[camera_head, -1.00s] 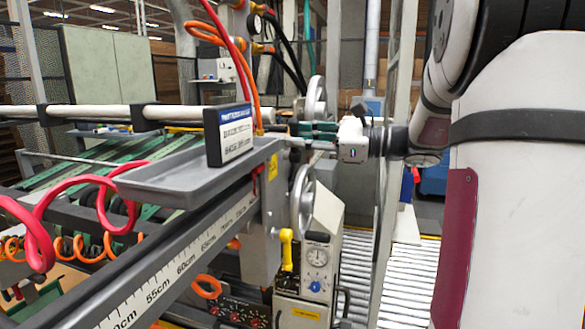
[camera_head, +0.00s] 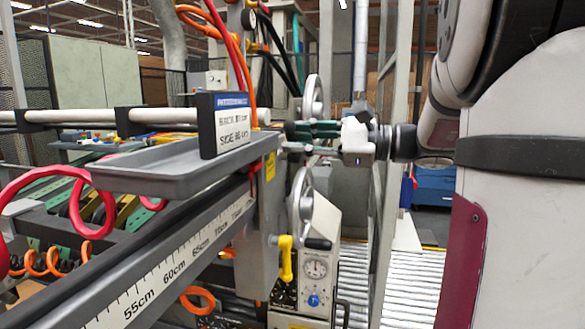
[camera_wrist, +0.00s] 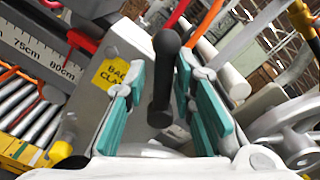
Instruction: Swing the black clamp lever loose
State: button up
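The black clamp lever (camera_wrist: 165,75) stands between my two teal finger pads in the wrist view, its rounded knob at the top. My gripper (camera_wrist: 160,95) is open around it. A gap shows on the lever's left side; the right pad is very close, and I cannot tell whether it touches. In the head view my gripper (camera_head: 312,130) reaches leftward to the machine's post, beside the upper handwheel. The lever is hard to make out there. A yellow label (camera_wrist: 113,77) with partly covered lettering is on the grey plate behind the lever.
A grey tray (camera_head: 140,180) with an upright sign (camera_head: 232,124) sits left of the post, above a centimetre scale (camera_head: 170,270). Handwheels (camera_head: 313,97) stand close to my gripper. Red and orange hoses hang nearby. A yellow handle (camera_head: 286,258) and gauge box are below; a roller conveyor (camera_head: 410,285) lies right.

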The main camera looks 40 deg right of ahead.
jog(key=shift+s+a+f+n+b, duration=0.2)
jog(key=shift+f+n+b, duration=0.4)
jog(key=shift+n+b, duration=0.95)
jog(key=shift+s+a+f+n+b, duration=0.15)
jog(key=shift+a+f+n+b, duration=0.3)
jog(key=shift+n+b, duration=1.05)
jog(key=shift+s+a+f+n+b, duration=0.15)
jog(key=shift+f+n+b, duration=0.55)
jog(key=shift+n+b, duration=0.85)
jog(key=p+v, duration=0.2)
jog(key=v, duration=0.7)
jog(key=shift+m+p, duration=0.3)
jog(key=shift+p, duration=0.05)
jog(key=shift+r, duration=0.1)
